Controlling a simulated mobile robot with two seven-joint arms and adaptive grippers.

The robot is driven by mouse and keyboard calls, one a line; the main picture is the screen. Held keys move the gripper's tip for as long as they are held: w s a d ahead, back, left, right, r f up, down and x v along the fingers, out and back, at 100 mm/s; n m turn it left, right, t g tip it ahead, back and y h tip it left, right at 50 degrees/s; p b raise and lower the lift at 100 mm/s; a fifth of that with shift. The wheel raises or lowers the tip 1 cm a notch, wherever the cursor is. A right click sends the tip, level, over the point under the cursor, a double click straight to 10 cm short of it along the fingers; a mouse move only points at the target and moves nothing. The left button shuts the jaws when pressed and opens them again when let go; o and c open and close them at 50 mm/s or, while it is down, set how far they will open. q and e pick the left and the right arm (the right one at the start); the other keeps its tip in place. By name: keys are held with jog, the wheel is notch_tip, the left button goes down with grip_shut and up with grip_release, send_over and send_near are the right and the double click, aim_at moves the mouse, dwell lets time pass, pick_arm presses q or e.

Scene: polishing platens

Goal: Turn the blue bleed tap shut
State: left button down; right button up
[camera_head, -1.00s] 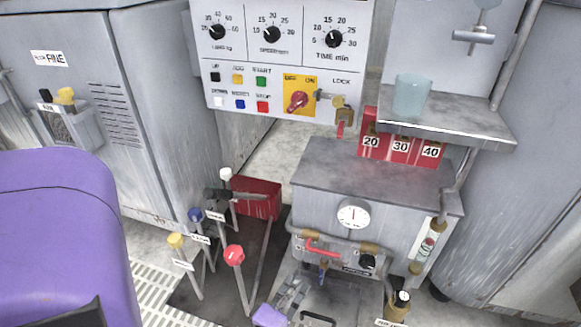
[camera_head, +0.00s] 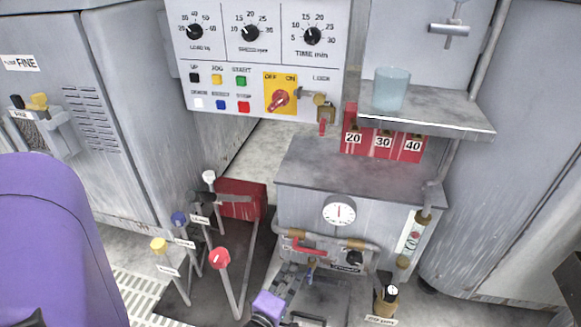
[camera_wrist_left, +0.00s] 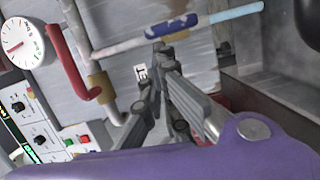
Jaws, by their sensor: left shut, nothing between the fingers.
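The blue bleed tap (camera_head: 311,268) is small in the head view, below the red lever and the pipe on the front of the grey cabinet. In the left wrist view a blue handle (camera_wrist_left: 176,25) lies along a pale pipe, just beyond my fingertips. My left gripper (camera_head: 292,270), with its purple wrist part, reaches up from the bottom of the head view to just left of the tap. In the left wrist view its fingers (camera_wrist_left: 160,50) are together and empty, close to the blue handle; I cannot tell if they touch it. My right gripper is out of view.
A red lever (camera_head: 306,245) and a dark knob (camera_head: 354,258) sit near the tap, under a round gauge (camera_head: 339,211). Several ball-topped levers, one red (camera_head: 219,259), stand to the left. A glass (camera_head: 391,88) stands on the shelf (camera_head: 440,118) above.

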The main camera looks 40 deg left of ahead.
pick_arm(q)
jog(key=shift+d+r+m+p, duration=0.2)
jog(key=shift+m+p, duration=0.15)
jog(key=shift+m, duration=0.35)
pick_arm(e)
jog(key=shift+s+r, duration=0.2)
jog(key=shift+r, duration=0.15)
pick_arm(q)
jog(key=shift+w+r+m+g+p, duration=0.1)
jog(key=shift+r+m+g+p, duration=0.05)
jog(key=shift+m+g+p, duration=0.15)
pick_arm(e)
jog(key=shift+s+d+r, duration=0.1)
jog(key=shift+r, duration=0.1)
